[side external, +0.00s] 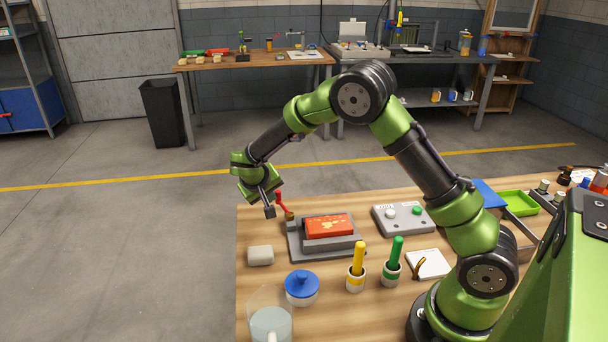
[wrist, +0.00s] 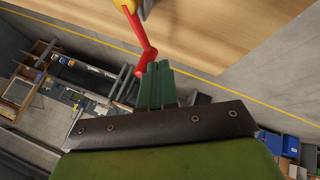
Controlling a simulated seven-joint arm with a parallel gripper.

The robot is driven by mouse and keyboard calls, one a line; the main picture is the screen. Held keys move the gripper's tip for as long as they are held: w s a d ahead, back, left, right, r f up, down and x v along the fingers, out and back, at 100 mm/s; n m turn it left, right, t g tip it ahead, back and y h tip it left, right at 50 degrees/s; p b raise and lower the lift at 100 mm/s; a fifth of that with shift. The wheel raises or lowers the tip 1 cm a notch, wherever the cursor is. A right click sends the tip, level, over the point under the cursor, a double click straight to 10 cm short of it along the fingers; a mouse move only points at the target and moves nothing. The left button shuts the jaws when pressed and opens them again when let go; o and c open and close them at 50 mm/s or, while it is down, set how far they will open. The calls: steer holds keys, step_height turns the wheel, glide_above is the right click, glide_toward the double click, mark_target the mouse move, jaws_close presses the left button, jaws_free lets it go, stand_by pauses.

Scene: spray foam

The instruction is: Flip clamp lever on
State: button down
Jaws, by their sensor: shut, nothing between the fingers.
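The red clamp lever (side external: 280,201) stands up, tilted, at the left back corner of a grey fixture (side external: 294,246). A red block (side external: 328,225) with light markings lies on the fixture. In the wrist view the lever (wrist: 135,28) runs from a yellow part (wrist: 128,4) at the top down to a red end close to my fingertips. My gripper (side external: 269,211) is shut and empty, just left of the lever. Its fingers (wrist: 158,70) show closed together in the wrist view. I cannot tell whether they touch the lever.
A grey button box (side external: 403,218) sits to the right. The table's left edge is close to my gripper.

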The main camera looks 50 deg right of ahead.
steer(key=shift+d+m+g+h, duration=0.3)
steer(key=shift+d+m+g, duration=0.6)
steer(key=shift+m, duration=0.6)
